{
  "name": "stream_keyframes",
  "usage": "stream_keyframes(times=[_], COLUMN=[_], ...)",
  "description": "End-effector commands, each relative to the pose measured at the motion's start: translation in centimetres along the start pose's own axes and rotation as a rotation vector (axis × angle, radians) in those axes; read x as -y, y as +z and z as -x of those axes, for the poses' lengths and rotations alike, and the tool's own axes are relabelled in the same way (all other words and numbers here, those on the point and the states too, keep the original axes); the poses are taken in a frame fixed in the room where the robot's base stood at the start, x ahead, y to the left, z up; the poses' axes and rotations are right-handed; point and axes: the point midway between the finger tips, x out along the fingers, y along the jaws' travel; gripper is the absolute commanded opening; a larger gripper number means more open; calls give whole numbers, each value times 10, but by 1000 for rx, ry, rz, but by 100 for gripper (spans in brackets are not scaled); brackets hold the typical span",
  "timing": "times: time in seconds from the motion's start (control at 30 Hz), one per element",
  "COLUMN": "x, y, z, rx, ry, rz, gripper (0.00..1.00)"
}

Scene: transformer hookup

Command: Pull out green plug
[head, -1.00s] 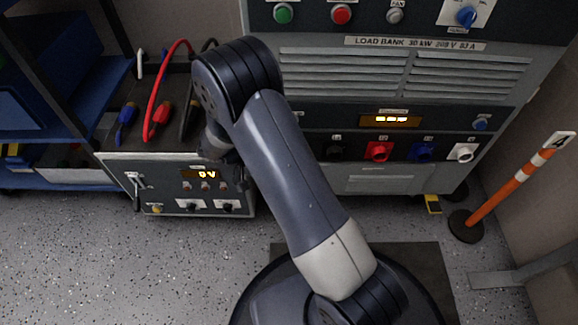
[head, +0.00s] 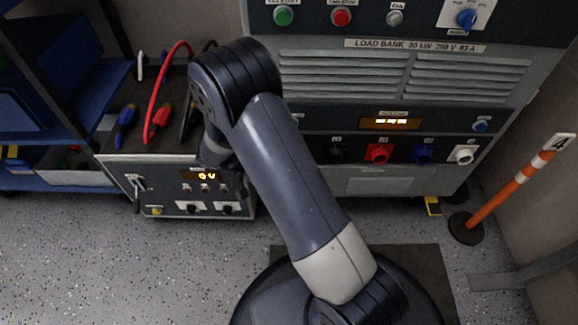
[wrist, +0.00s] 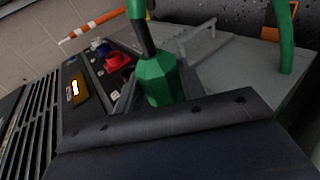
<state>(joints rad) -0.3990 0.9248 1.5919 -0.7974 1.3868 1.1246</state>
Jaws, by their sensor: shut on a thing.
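The green plug (wrist: 162,82) shows in the wrist view as a faceted green body, upper middle. My gripper is shut on the green plug. A green cable (wrist: 288,40) hangs at the right of the wrist view. Whether the plug's far end sits in a socket or is clear of it is hidden. In the head view my arm covers the plug; my wrist is in front of the small grey supply unit (head: 165,172) with the lit display.
The load bank (head: 400,185) stands right of the supply unit, with black, red (head: 378,153), blue (head: 421,153) and white sockets. Red and blue leads lie on the supply unit's top. An orange-white post (head: 505,188) stands at the right. Floor at front left is clear.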

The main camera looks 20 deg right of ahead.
Motion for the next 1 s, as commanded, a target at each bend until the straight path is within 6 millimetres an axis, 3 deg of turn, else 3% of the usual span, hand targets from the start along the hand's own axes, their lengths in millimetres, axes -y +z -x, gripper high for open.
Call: stream_keyframes(times=[1.0], x=[0], y=[20], z=[3], rx=[0], ry=[0], rz=[-1], gripper=[0])
